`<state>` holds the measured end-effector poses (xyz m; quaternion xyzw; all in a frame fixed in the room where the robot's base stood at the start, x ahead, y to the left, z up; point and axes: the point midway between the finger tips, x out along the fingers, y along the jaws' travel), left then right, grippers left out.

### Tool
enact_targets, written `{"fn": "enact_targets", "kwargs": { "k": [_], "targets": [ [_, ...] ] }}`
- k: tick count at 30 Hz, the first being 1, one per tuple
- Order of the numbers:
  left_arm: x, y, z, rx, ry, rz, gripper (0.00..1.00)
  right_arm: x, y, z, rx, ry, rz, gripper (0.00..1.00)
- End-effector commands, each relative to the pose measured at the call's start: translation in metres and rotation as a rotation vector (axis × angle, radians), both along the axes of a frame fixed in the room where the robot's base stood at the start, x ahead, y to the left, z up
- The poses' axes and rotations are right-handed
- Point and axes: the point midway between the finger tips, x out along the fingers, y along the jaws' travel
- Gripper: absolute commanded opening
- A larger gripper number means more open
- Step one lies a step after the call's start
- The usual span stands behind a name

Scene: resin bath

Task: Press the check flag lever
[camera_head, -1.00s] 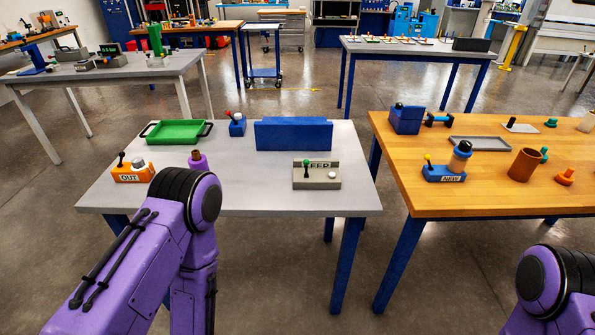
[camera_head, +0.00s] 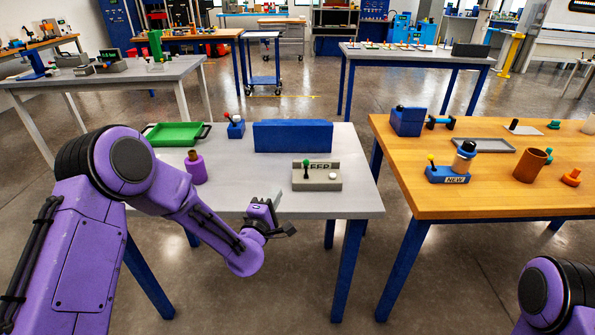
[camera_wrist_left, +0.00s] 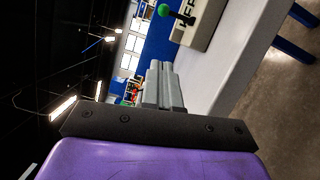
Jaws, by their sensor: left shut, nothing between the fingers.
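No lever in view is labelled check flag. A grey block (camera_head: 326,178) marked with a partly hidden word ending in "EEP" stands near the grey table's front right, with an upright green-knobbed lever (camera_head: 306,168) and a white button. The lever also shows at the top of the left wrist view (camera_wrist_left: 178,13). A small blue block (camera_head: 236,129) with a red-knobbed lever stands farther back. My left gripper (camera_head: 267,207) is shut and empty at the table's front edge, left of and nearer than the grey block, apart from it. My right gripper is out of view.
A purple cylinder (camera_head: 196,170), a green tray (camera_head: 176,133) and a long blue block (camera_head: 293,136) are on the grey table (camera_head: 355,200). The wooden table (camera_head: 420,200) at right holds a blue "NEW" block (camera_head: 447,175) with a yellow-knobbed lever. Grey tabletop around the gripper is clear.

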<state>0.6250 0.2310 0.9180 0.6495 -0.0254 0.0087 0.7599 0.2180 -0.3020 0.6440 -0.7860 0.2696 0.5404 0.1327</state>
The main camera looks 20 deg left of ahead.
Motion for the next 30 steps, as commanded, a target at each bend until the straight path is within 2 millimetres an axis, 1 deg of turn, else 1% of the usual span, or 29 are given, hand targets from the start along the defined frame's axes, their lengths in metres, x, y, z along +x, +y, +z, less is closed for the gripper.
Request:
{"fn": "enact_targets", "kwargs": {
  "k": [3,13,16,21,30],
  "targets": [
    [0.022,0.0,0.004,0.0,-0.001,0.001,0.0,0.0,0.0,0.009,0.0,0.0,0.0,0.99],
    [0.093,-0.002,0.007,0.002,0.0,0.001,0.0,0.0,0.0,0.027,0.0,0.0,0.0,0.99],
    [0.104,-0.017,0.01,0.0,0.002,-0.001,0.0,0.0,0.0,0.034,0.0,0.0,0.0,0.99],
    [0.115,-0.028,0.011,0.0,0.001,0.001,0.0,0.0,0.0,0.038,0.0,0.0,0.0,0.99],
    [0.117,-0.03,0.01,0.0,0.001,0.001,0.0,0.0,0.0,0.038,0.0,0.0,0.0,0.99]
  ]
}}
